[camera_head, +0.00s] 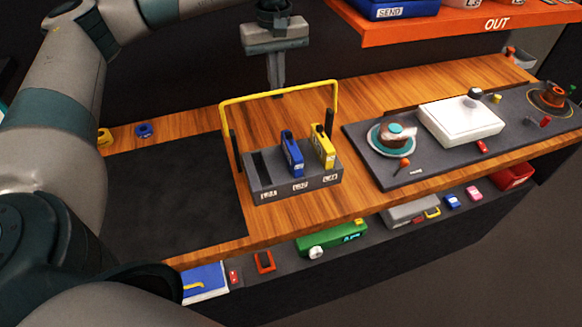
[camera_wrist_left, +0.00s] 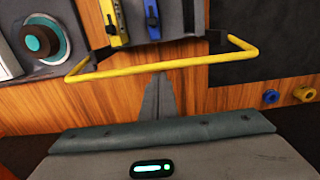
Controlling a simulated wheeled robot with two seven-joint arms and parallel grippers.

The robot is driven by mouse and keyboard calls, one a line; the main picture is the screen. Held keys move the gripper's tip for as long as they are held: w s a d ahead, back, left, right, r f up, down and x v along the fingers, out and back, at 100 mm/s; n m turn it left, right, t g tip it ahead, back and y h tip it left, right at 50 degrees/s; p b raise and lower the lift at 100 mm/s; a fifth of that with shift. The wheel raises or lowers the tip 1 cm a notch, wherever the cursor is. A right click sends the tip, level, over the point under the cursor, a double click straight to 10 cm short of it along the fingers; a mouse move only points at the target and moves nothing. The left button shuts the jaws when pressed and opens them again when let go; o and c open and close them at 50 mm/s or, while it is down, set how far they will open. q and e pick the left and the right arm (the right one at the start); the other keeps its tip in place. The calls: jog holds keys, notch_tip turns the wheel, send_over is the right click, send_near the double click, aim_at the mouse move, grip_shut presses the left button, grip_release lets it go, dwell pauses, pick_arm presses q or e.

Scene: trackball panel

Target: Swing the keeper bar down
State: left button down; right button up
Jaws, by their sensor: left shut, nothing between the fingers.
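The yellow keeper bar (camera_head: 280,92) stands raised above a dark rack (camera_head: 262,195), its arms running down to the rack's two ends. It also crosses the left wrist view (camera_wrist_left: 165,66). In the rack, a blue cartridge (camera_head: 292,155) stands in the middle slot and a yellow cartridge (camera_head: 323,147) in the right slot. The left slot looks empty. My left gripper (camera_head: 277,88) is shut and empty, pointing down at the far side of the bar's crosspiece. In the wrist view its fingertips (camera_wrist_left: 158,78) lie close to the bar; I cannot tell whether they touch.
A dark panel with a trackball (camera_head: 398,132) and a white box (camera_head: 460,122) lies right of the rack. An orange shelf (camera_head: 450,32) is at upper right. A dark mat (camera_head: 165,200) left of the rack is clear. A lower ledge holds a green case (camera_head: 330,240).

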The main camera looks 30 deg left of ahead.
pick_arm(q)
jog(key=shift+s+a+f+b, duration=0.1)
jog(key=shift+a+f+b, duration=0.15)
jog(key=shift+f+b, duration=0.35)
jog(key=shift+s+f, duration=0.15)
jog(key=shift+f, duration=0.2)
jog(key=shift+s+d, duration=0.1)
jog(key=s+d+b, duration=0.2)
jog(key=s+d, duration=0.4)
jog(key=s, duration=0.1)
jog(key=shift+d, duration=0.2)
dwell(2.2)
jog(key=shift+f, duration=0.1)
dwell(0.3)
notch_tip(320, 180, up, 9)
jog(key=d+p, duration=0.2)
jog(key=p, duration=0.1)
jog(key=shift+w+d, duration=0.15)
jog(key=shift+w, duration=0.1)
dwell(0.6)
